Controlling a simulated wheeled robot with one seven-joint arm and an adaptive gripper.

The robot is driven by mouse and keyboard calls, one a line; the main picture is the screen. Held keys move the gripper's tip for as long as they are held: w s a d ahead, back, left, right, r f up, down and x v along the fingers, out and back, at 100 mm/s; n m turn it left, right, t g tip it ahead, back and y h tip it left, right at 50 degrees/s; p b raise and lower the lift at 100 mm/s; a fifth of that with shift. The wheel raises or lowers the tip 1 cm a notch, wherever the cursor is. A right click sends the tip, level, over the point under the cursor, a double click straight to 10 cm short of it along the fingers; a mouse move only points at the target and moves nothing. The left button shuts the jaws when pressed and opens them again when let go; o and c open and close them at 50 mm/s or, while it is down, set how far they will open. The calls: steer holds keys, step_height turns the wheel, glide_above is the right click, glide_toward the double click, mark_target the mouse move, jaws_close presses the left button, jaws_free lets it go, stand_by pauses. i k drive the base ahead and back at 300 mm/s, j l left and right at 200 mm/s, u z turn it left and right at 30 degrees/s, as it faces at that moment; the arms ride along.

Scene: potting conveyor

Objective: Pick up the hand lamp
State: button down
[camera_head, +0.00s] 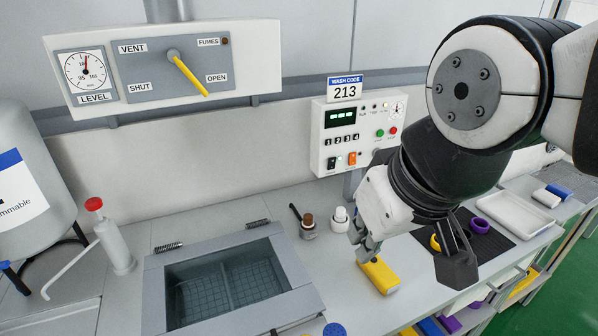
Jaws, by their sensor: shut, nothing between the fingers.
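A yellow oblong thing (379,276) lies on the grey bench top, right of the sink. It may be the hand lamp, but I cannot tell for sure from this view. My gripper (368,256) points down just above its far end. The fingers are shut with nothing held between them. I cannot tell whether the fingertips touch the yellow thing. My wrist and arm come in from the upper right and hide part of the bench behind.
A sunken sink (228,282) lies left of my gripper. A brown-topped jar (308,226) and a white bottle (340,219) stand behind. A dark mat (490,240) with a purple ring (480,226) lies right, near a white tray (518,213). A control box (352,135) hangs behind.

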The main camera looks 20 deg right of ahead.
mark_target(382, 275)
steer(key=z, duration=0.55)
steer(key=k+l+u, duration=0.2)
steer(key=l, duration=0.2)
steer(key=k+l+u, duration=0.25)
steer(key=l, duration=0.15)
steer(key=k+l+u, duration=0.2)
steer(key=l, duration=0.2)
steer(key=i, duration=0.1)
